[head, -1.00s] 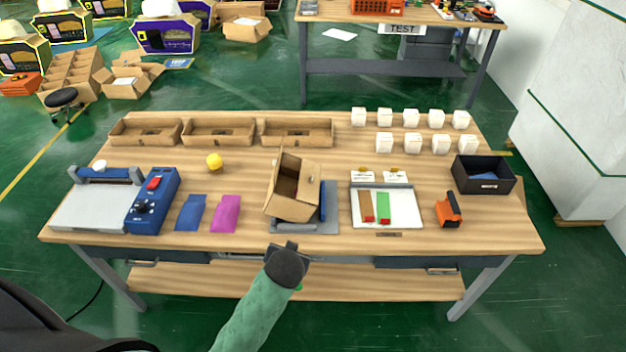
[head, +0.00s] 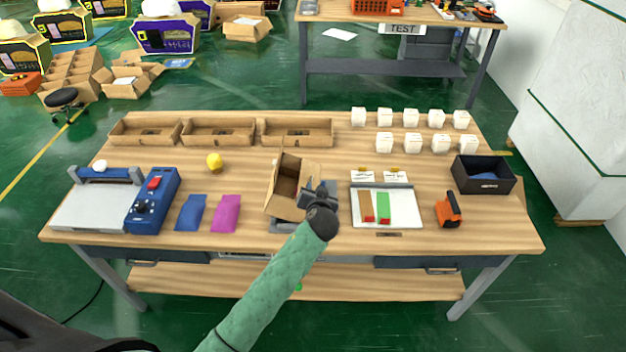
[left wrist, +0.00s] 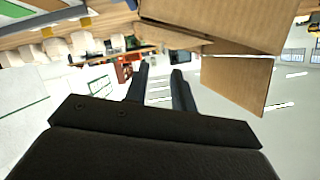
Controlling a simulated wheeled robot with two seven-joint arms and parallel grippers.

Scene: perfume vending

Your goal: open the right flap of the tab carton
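The tab carton (head: 286,187) is a brown cardboard box standing tilted on a grey stand (head: 288,227) at the middle of the table, its open top showing a dark inside. One flap stands up at its back left, and another lies toward the right. My left gripper (head: 318,190) is at the carton's right side, close to it. In the left wrist view the two dark fingers (left wrist: 160,82) are apart with nothing between them, and the carton (left wrist: 215,25) with a hanging flap (left wrist: 236,82) is at the upper right. Whether the gripper touches the carton is unclear. My right gripper is not in view.
A white tray (head: 400,215) with a brown and a green strip lies right of the carton. An orange tool (head: 448,209) and a black bin (head: 485,176) are farther right. Blue and magenta pouches (head: 226,213) lie to the left. Wooden trays (head: 297,133) stand behind.

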